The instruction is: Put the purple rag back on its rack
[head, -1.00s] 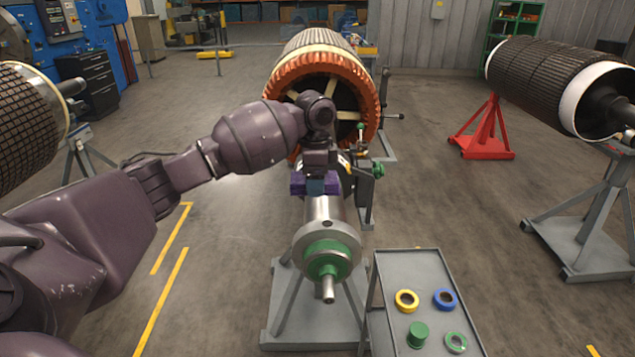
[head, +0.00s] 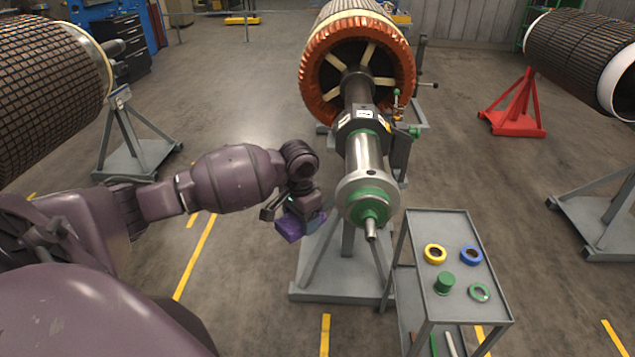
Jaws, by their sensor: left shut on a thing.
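The purple rag (head: 288,229) hangs from my left gripper (head: 299,214), which is shut on it. The gripper is to the left of the rotor shaft's green end (head: 368,207), clear of the shaft and above the grey stand's foot. The wrist partly hides the rag. I cannot make out the rag's rack in this view. My right gripper is not in view.
A grey cart (head: 430,224) at the right front holds yellow, blue and green rings and a green cylinder. The big rotor (head: 357,60) stands behind on its stand. Other rotors on stands are at left (head: 50,85) and right (head: 582,60).

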